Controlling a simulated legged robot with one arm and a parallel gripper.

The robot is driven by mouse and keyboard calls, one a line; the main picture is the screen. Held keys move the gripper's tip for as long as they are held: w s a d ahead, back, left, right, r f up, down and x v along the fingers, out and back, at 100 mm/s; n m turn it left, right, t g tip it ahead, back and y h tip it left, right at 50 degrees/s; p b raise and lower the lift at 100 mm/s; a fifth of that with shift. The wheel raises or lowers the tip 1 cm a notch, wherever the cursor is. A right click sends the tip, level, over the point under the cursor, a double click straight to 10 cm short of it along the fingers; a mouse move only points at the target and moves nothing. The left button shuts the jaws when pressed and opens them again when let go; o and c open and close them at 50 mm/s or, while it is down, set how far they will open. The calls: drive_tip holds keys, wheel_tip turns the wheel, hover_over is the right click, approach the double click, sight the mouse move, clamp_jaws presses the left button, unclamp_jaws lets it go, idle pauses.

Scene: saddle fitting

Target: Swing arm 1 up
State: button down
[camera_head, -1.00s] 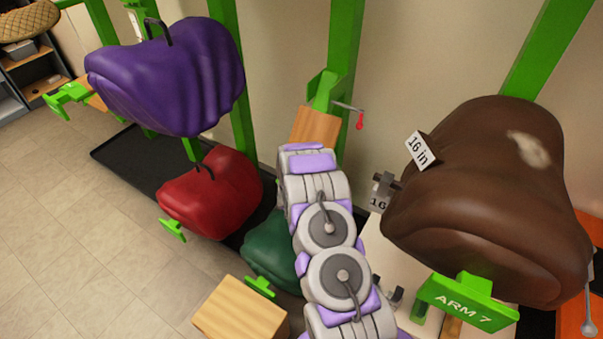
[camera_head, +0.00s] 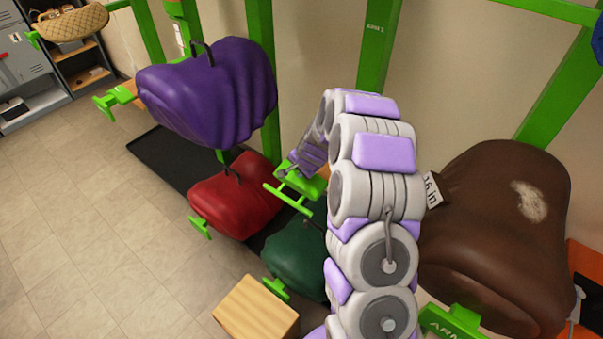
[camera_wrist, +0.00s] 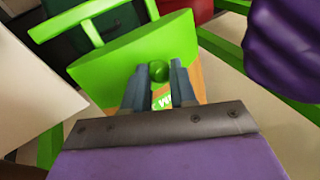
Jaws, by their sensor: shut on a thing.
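Arm 1 shows in the head view as a green end plate (camera_head: 311,186) with a T-shaped green bar, just left of my own arm. In the wrist view its green plate (camera_wrist: 125,62) fills the middle, with a round green knob (camera_wrist: 160,72) on it. My gripper (camera_wrist: 160,80) has its two grey fingers on either side of that knob and is shut on it. A little wood and part of some white lettering show behind the fingers. In the head view my own arm hides most of arm 1 and its mount on the post.
A purple saddle (camera_head: 212,92) hangs left of arm 1, with a red saddle (camera_head: 236,196) and a dark green saddle (camera_head: 297,257) lower. A brown saddle (camera_head: 495,225) sits on the arm marked ARM at right. A wooden block end (camera_head: 256,311) juts out at bottom. Floor at left is clear.

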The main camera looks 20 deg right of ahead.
wheel_tip(320, 180, up, 12)
drive_tip(key=d+g+y+p, duration=0.1)
drive_tip(key=y+p, duration=0.1)
drive_tip(key=p, duration=0.3)
drive_tip(key=shift+w+m+g+y+p, duration=0.3)
drive_tip(key=shift+w+m+p, duration=0.05)
drive_tip(key=shift+m+p, duration=0.05)
drive_tip(key=c, duration=1.2)
unclamp_jaws()
drive_tip(key=shift+o, duration=1.3)
drive_tip(key=shift+w+d+f, duration=0.15)
drive_tip(key=shift+d, duration=0.1)
drive_tip(key=b+v, duration=0.1)
drive_tip(key=v, duration=1.6)
drive_tip(key=shift+d+b, duration=0.15)
drive_tip(key=shift+b, duration=0.25)
